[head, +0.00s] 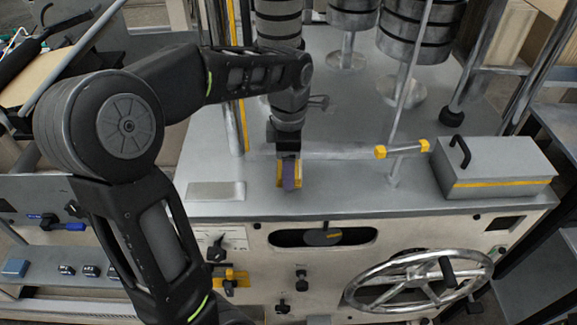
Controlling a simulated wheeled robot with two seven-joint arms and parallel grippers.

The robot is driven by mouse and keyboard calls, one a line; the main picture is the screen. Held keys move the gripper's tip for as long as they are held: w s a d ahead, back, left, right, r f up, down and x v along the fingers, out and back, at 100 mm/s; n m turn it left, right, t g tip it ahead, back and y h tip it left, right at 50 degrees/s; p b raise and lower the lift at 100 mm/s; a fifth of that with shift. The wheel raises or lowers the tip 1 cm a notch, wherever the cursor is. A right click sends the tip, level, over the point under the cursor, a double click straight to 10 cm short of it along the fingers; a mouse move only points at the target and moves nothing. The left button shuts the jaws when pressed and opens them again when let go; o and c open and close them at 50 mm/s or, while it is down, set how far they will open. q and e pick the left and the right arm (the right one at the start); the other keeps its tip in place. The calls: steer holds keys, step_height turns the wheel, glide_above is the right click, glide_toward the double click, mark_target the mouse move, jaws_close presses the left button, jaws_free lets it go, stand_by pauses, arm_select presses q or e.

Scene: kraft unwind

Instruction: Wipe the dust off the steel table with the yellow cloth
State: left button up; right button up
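The steel table (345,188) is a grey metal top above a panel with a handwheel. My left gripper (289,163) points down over the table's front middle part. It is shut on the yellow cloth (280,181), which shows as small yellow patches on both sides of a purple-grey strip. The cloth is at or very near the table top; I cannot tell if it touches. A faint paler band (335,153) runs across the top to the right of the gripper; I cannot tell if it is dust. My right gripper is out of view.
A grey box with a yellow stripe (493,180) stands on the table's right end. A yellow-ended bar (402,149) and a slanting steel rod (405,100) are left of it. Steel rollers (415,30) stand behind. A flat plate (216,191) lies front left. A handwheel (420,282) projects below.

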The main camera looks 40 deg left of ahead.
arm_select(q)
steer(key=shift+r+p, duration=0.85)
steer(key=shift+r, duration=0.7)
step_height(320, 180, up, 3)
steer(key=p, duration=0.2)
steer(key=shift+p, duration=0.3)
steer(key=shift+f, duration=0.1)
